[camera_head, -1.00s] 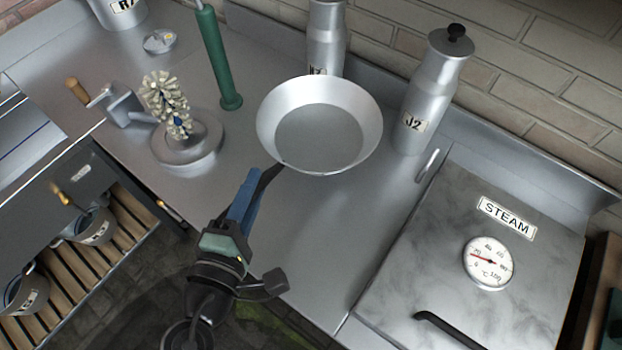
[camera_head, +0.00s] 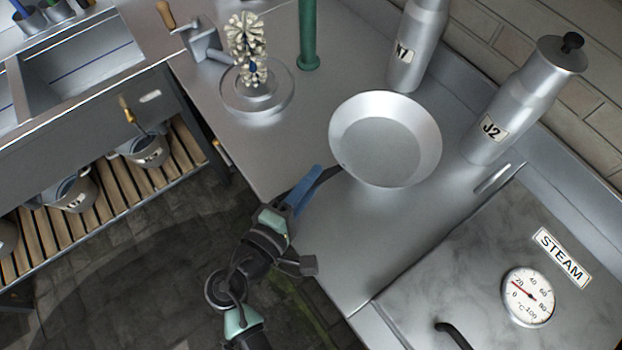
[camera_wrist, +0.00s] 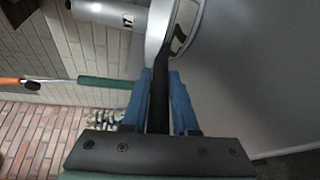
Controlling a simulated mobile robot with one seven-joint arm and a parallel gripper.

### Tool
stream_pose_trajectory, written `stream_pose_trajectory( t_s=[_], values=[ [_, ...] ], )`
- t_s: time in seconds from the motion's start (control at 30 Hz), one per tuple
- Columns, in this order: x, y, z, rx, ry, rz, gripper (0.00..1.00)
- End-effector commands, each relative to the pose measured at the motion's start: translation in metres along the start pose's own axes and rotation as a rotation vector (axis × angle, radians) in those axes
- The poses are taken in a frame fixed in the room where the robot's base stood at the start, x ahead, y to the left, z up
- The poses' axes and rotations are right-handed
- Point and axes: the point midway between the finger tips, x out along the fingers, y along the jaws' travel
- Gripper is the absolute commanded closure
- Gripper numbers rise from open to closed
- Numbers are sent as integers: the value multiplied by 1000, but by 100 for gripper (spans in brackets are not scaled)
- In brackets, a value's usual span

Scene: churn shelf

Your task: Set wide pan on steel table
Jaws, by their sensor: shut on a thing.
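The wide pan (camera_head: 386,140) is a pale metal pan with sloping sides and a dark handle. In the head view it is level over the steel table (camera_head: 400,240), near the front edge; I cannot tell whether its base touches the top. My gripper (camera_head: 322,178) has blue fingers shut on the handle, left of and below the pan in the picture. In the wrist view, the black handle (camera_wrist: 159,100) runs between the fingers up to the pan's rim. The pan's underside is hidden in the head view.
Bottle K7 (camera_head: 415,45) stands just behind the pan, and bottle J2 (camera_head: 520,100) to its right. A green upright tool (camera_head: 308,35) and a brush on a round base (camera_head: 258,95) stand left. The STEAM box (camera_head: 480,265) is front right. Bare steel lies in front of the pan.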

Motion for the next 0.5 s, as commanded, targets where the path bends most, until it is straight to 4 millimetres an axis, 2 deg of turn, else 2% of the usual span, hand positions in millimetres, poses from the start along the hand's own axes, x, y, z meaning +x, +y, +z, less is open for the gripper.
stream_pose_trajectory(
  t_s=[0.3, 0.33, 0.47, 0.5],
  values=[
    [1, -2, -1, 0, -1, 5, 100],
    [1, -3, -1, 0, 0, 0, 69],
    [0, -2, -1, 0, 0, 0, 46],
    [0, -2, -1, 0, 0, 0, 43]
  ],
)
